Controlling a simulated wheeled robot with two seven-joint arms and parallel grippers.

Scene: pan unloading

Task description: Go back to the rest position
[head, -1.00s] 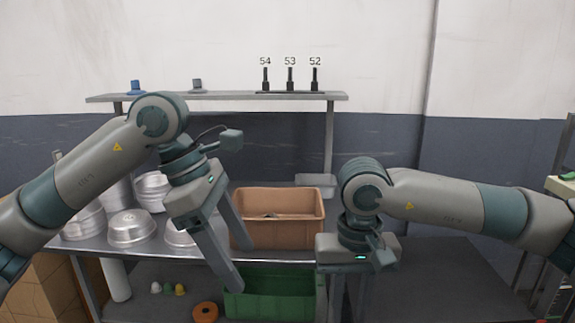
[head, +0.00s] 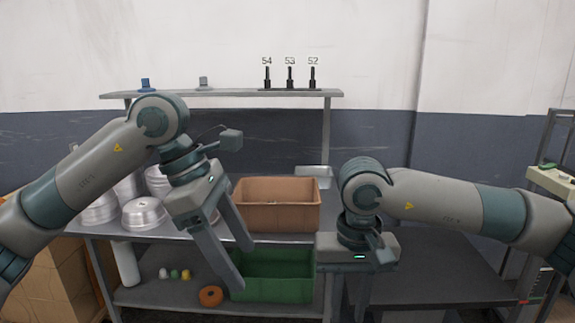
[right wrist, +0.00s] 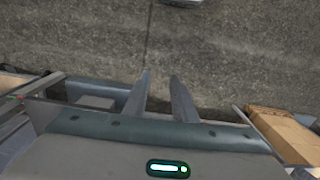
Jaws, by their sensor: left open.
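My left gripper (head: 243,266) hangs from the left arm, its two fingers apart and pointing down and to the right. It holds nothing and shows in front of the table edge and the green crate (head: 292,291). My right gripper (head: 349,296) points down at the lower middle, right of the green crate; its fingertips run out of the head view. In the right wrist view its two fingers (right wrist: 161,75) are apart, with bare floor between them. Both arms are bent, elbows raised.
A tan crate (head: 277,216) and metal pans (head: 143,214) stand on the table. An orange ring (head: 210,296) and small colored pieces lie on the lower shelf. Above is a shelf (head: 225,94) with black holders. A rack (head: 553,185) stands at the far right.

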